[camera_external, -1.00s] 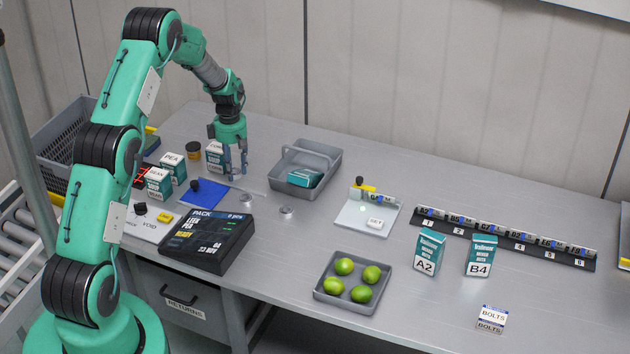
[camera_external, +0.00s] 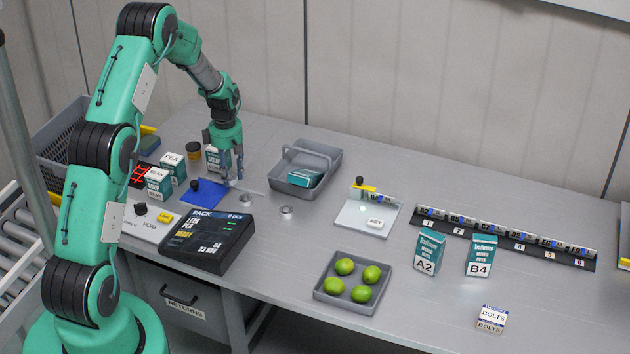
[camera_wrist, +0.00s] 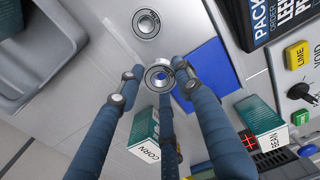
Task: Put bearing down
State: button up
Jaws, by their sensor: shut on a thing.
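A small silver ring-shaped bearing (camera_wrist: 160,75) sits between the fingertips of my gripper (camera_wrist: 158,78) in the wrist view. My gripper has blue-grey fingers that are shut on this bearing. In the external view my gripper (camera_external: 231,178) points down close above the bench, just right of the blue mat (camera_external: 204,192). The held bearing is not clear there, and I cannot tell whether it touches the bench. Two other silver round parts, a nearer-to-gripper one (camera_external: 246,199) and one farther right (camera_external: 286,211), rest on the bench. One similar bearing (camera_wrist: 146,23) shows in the wrist view.
A grey handled tote (camera_external: 330,162) stands right of my gripper with a teal box in it. A black PACK display (camera_external: 208,240) lies in front. Cartons, including a CORN box (camera_wrist: 145,133), stand close behind my fingers. The bench to the right is partly clear.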

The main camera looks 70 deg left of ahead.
dwell(0.3)
jog(key=shift+m, duration=0.4)
jog(key=w+d, duration=0.1)
jog(key=d, duration=0.4)
jog(key=w+d, duration=0.2)
jog(key=d, duration=0.3)
jog(key=w+d+b, duration=0.1)
jog(key=w+d, duration=0.1)
jog(key=d, duration=0.4)
jog(key=shift+w+r, duration=0.25)
jog(key=shift+r, duration=0.05)
jog(key=shift+m, duration=0.3)
jog(key=d, duration=1)
jog(key=d+b, duration=0.1)
jog(key=d, duration=0.3)
jog(key=shift+w+d+f, duration=0.2)
jog(key=shift+w+d, duration=0.05)
jog(key=shift+d, duration=0.15)
jog(key=shift+w+a, duration=0.1)
send_over(317, 223)
jog(key=shift+f, duration=0.7)
jog(key=shift+f+b, duration=0.4)
jog(key=shift+f, duration=1.4)
jog(key=shift+f, duration=0.1)
